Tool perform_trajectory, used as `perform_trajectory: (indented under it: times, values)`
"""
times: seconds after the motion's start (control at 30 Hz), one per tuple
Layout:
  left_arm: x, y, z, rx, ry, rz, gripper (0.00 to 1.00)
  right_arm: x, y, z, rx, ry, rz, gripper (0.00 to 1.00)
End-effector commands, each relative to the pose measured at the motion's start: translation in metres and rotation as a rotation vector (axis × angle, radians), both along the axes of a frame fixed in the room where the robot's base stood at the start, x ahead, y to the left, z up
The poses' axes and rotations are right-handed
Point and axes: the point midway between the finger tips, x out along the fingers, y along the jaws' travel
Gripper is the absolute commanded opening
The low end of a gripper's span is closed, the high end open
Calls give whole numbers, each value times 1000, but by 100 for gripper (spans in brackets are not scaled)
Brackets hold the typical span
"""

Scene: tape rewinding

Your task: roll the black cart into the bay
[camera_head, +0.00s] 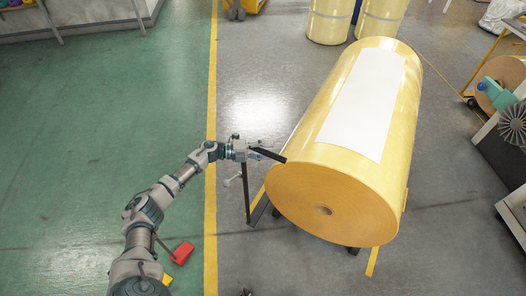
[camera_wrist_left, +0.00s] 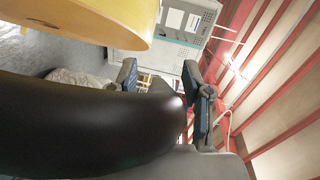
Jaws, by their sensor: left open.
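The black cart shows in the head view as a thin black handle bar (camera_head: 268,155), an upright post (camera_head: 245,193) and a low dark base (camera_head: 259,211). A large yellow roll (camera_head: 330,200) rests above the base and hides most of the cart. My left gripper (camera_head: 264,148) is open at the handle's left end. In the left wrist view a thick black bar (camera_wrist_left: 90,125) crosses close to the camera, by the open fingers of my left gripper (camera_wrist_left: 160,78); whether they touch it is unclear. I cannot make out the bay. My right gripper is not in view.
A yellow floor line (camera_head: 211,130) runs beside my left arm, with green floor to its left. Red and yellow pieces (camera_head: 182,252) lie near the arm. Two upright yellow rolls (camera_head: 330,20) stand at the back. Machinery (camera_head: 505,140) stands at the right. The green floor is mostly clear.

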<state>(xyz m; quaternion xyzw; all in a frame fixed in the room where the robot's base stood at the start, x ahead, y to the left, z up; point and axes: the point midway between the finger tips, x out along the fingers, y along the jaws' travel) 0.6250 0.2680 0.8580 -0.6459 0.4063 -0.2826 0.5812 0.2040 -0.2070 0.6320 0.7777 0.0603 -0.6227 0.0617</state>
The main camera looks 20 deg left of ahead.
Motion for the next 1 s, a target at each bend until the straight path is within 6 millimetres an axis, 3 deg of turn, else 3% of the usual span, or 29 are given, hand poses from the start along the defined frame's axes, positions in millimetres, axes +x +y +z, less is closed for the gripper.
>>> perform_trajectory:
  times: [0.03, 0.17, 0.4, 0.6, 0.73, 1.0]
  values:
    - [8, 2, 13, -8, -25, 19, 50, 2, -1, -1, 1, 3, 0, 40]
    - [-2, 15, 14, -6, -23, 19, 50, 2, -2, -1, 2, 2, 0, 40]
    - [-39, 64, 16, -3, -20, 15, 50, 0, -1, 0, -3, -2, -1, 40]
    - [-64, 94, 18, -3, -18, 6, 50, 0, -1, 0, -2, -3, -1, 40]
    - [-71, 103, 19, -4, -16, 4, 50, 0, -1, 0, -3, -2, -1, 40]
    - [-75, 104, 21, -2, -18, 1, 50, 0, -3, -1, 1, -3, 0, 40]
